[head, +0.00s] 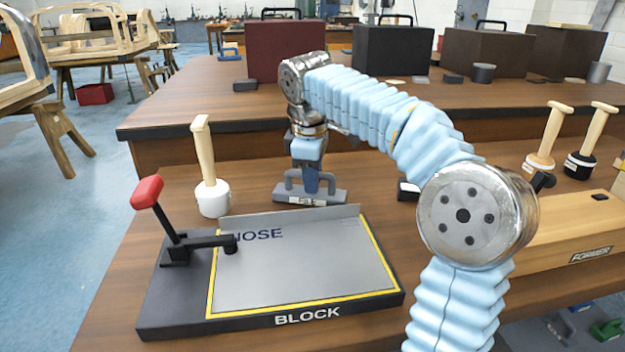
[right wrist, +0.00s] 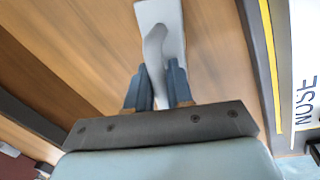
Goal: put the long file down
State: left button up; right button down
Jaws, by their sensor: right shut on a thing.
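The long file (head: 309,196) is a grey flat bar with a raised grey handle and a small white label. It is at the wooden bench, just behind the block. My right gripper (head: 311,184) points down and is shut on its handle. In the right wrist view the file (right wrist: 160,22) shows between the two dark fingers (right wrist: 158,85). I cannot tell whether its underside touches the bench top or hangs slightly above. My left gripper is not in view.
The block (head: 172,318) stands in front, with a grey sheet marked NOSE and a red-handled clamp (head: 147,193). A white-headed mallet (head: 212,198) stands left of the file. Two mallets (head: 540,163) and the wooden former (head: 570,235) are at right. Bench is bare left of the mallet.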

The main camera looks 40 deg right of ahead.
aim_at(309, 197)
jog(key=shift+f, duration=0.15)
jog(key=c, duration=1)
grip_release()
jog(key=shift+r, duration=0.35)
notch_tip(309, 197, up, 11)
jog(key=s+a+p, duration=0.1)
jog(key=a+p, duration=0.1)
jog(key=shift+s+r, duration=0.15)
jog(key=shift+s, duration=0.05)
